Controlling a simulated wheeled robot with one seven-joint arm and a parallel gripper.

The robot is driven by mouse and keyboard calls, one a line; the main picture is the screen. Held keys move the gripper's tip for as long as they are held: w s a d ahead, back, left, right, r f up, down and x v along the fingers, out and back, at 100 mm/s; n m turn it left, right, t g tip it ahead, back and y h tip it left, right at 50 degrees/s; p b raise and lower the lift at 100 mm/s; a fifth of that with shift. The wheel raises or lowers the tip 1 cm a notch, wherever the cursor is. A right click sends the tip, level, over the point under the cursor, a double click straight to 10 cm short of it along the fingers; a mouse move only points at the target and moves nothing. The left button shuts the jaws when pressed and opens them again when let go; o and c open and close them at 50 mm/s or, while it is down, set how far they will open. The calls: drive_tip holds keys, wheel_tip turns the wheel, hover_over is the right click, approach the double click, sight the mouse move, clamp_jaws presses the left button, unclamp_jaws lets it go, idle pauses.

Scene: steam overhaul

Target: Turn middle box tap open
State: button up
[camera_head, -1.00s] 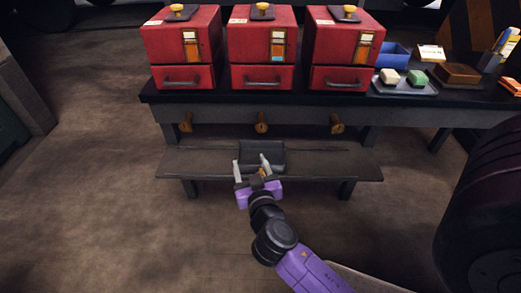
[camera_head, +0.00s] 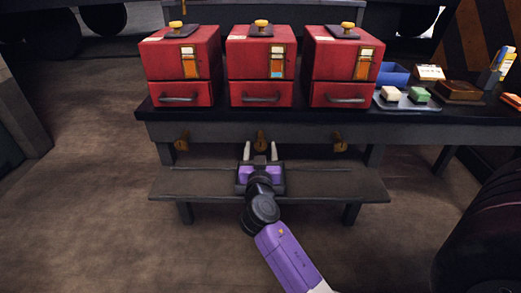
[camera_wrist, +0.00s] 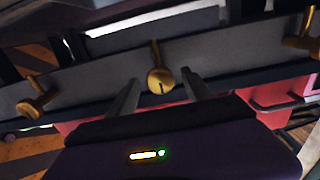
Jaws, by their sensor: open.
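The middle box (camera_head: 261,62) is a red box standing on the bench between two similar ones. Below it, on the bench's front rail, is the middle brass tap (camera_head: 261,138). In the wrist view the tap (camera_wrist: 160,79) shows a round knob with a dark slot and a short stem or handle, between and beyond my fingers. My gripper (camera_head: 261,151) is open, its two pale fingers pointing toward the tap from just in front and below. I see no contact, though the exact gap is hard to tell.
A left tap (camera_head: 182,140) and a right tap (camera_head: 340,141) sit on the same rail. A blue bin (camera_head: 393,74) stands on the bench at right. A large dark wheel (camera_head: 490,225) is at right.

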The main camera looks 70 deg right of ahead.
drive_tip(key=shift+w+d, duration=0.1)
drive_tip(key=shift+d, duration=0.05)
clamp_jaws()
